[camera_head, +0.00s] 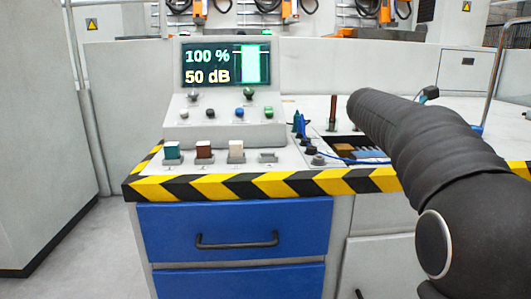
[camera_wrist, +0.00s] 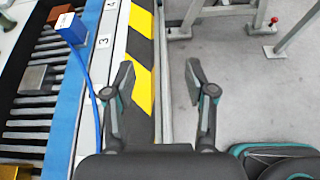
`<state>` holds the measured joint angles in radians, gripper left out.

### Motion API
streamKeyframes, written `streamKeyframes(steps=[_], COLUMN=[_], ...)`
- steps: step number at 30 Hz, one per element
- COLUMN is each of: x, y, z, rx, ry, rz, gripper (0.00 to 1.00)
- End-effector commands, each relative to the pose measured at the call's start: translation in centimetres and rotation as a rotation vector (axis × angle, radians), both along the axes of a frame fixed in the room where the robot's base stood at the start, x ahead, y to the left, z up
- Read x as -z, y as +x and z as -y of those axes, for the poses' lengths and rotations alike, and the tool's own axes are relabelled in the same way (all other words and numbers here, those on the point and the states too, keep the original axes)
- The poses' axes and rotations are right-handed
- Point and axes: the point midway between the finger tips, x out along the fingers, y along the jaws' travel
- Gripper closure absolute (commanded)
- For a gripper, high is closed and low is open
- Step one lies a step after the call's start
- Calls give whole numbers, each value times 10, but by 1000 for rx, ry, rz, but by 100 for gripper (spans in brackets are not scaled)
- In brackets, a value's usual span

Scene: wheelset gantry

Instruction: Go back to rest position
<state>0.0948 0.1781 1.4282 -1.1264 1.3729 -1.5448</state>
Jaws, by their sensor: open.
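My gripper (camera_wrist: 158,80) is open and empty in the wrist view. Its two dark fingers stand well apart, above the black and yellow striped edge (camera_wrist: 143,53) and the grey floor beside it. Nothing is between the fingers. In the head view my dark arm reaches in from the right over the workbench (camera_head: 303,98), and my gripper does not show there.
A console with a lit screen (camera_head: 226,64) stands on the bench above blue drawers (camera_head: 233,229). In the wrist view, a roller bed (camera_wrist: 32,112) holding a grey block (camera_wrist: 35,79) and a cabled blue box (camera_wrist: 70,27) lies left; open floor (camera_wrist: 245,95) lies right.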

Motion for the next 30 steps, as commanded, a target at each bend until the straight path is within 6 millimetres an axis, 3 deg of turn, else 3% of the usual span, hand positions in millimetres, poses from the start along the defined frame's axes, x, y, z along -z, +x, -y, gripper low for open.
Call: streamKeyframes(steps=[14, 23, 30], x=[21, 63, 105], y=[-58, -141, -211], z=[-46, -118, -181], rx=[77, 315, 647], ry=[278, 677, 1007], rz=[311, 681, 940], gripper=[44, 44, 44])
